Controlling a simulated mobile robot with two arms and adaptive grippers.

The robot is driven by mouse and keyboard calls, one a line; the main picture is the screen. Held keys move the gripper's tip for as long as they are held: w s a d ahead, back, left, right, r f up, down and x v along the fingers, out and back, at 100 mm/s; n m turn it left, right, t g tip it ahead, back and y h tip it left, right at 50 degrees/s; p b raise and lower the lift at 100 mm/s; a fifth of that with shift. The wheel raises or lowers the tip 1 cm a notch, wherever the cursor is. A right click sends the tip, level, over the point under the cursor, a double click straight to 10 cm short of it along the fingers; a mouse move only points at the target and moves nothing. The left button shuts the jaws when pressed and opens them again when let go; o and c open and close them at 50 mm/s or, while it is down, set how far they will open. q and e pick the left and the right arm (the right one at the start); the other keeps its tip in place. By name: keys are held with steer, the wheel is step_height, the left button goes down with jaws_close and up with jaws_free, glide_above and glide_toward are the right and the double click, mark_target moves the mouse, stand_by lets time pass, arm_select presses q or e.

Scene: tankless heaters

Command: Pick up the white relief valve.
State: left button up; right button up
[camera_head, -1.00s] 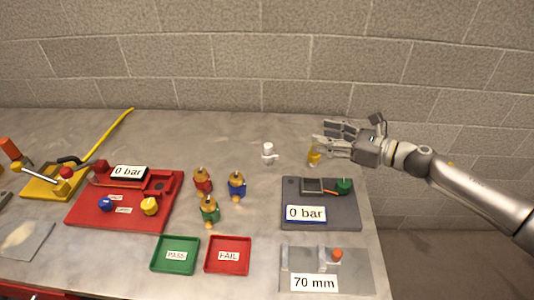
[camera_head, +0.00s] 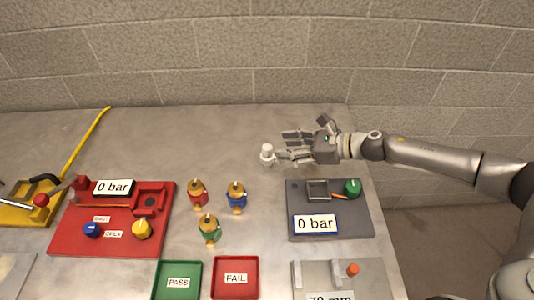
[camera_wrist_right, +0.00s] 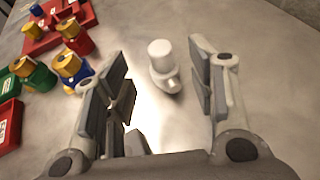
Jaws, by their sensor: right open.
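The white relief valve (camera_head: 267,154) stands upright on the grey table, toward the back middle. In the right wrist view the white valve (camera_wrist_right: 163,65) is ahead, in the gap between the two fingers, with clear space on both sides of it. My right gripper (camera_head: 288,146) is open and comes in from the right, with its fingertips close to the valve. The right gripper (camera_wrist_right: 160,85) shows empty in the wrist view. My left gripper is not in view.
Red, blue and green capped brass valves (camera_head: 210,230) stand left of the white valve. A grey gauge block (camera_head: 360,222) lies to the right. The red fixture (camera_head: 70,240), green PASS tray (camera_head: 157,284) and red FAIL tray (camera_head: 236,260) are further left and front.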

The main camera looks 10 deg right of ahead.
mark_target(267, 147)
steer(key=shift+w+a+f, duration=0.2)
steer(key=shift+w+a, duration=0.2)
steer(key=shift+a, duration=0.05)
steer(key=shift+w+a+f, duration=0.15)
steer(key=shift+w+f, duration=0.05)
steer(key=shift+w, duration=0.05)
steer(key=shift+w+a+f+p, duration=0.1)
steer(key=shift+w+a+p, duration=0.05)
steer(key=shift+a+p, duration=0.3)
steer(key=shift+w+a+f+p, duration=0.1)
steer(key=shift+w+a+p, duration=0.05)
steer(key=shift+a+p, duration=0.3)
steer(key=shift+x, duration=1.15)
steer(key=shift+w+a+f, duration=0.15)
steer(key=shift+a+f, duration=0.1)
steer(key=shift+w+a+f, duration=0.1)
steer(key=c, duration=0.6)
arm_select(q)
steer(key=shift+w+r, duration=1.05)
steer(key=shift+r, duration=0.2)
arm_select(e)
jaws_close()
